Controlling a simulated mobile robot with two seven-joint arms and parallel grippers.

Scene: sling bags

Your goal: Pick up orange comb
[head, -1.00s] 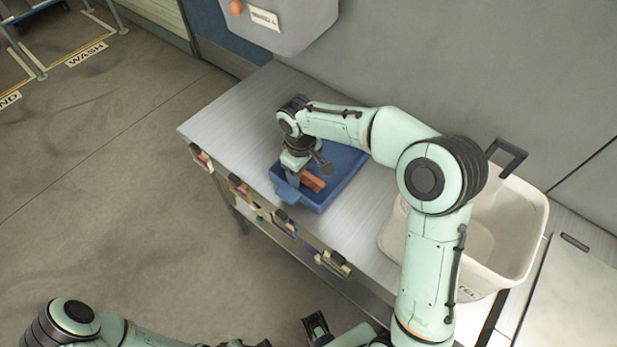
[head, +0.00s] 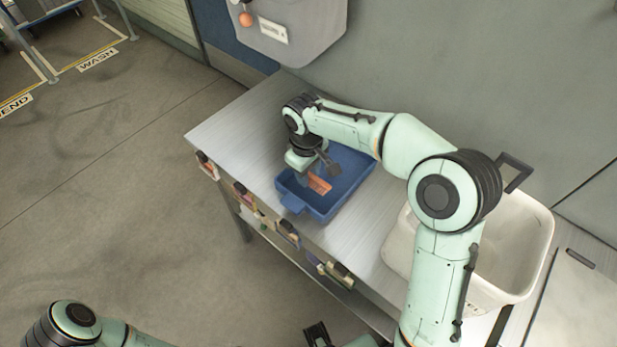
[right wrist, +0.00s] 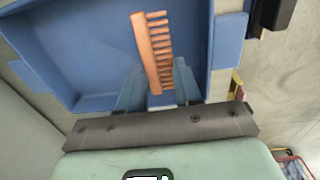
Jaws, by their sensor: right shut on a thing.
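The orange comb (head: 319,186) is inside the blue tray (head: 324,216) on the metal table. In the right wrist view the comb (right wrist: 152,48) shows its row of teeth facing right, with its lower end between the fingers. My right gripper (right wrist: 157,93) is shut on that end of the comb. In the head view the right gripper (head: 303,177) reaches down into the tray and partly covers the comb. Whether the comb touches the tray floor is hard to tell.
A white bin (head: 515,245) stands to the right of the tray on the table (head: 245,130). Several small items hang along the table's front edge. A grey wall unit (head: 295,30) is above the back. The table left of the tray is clear.

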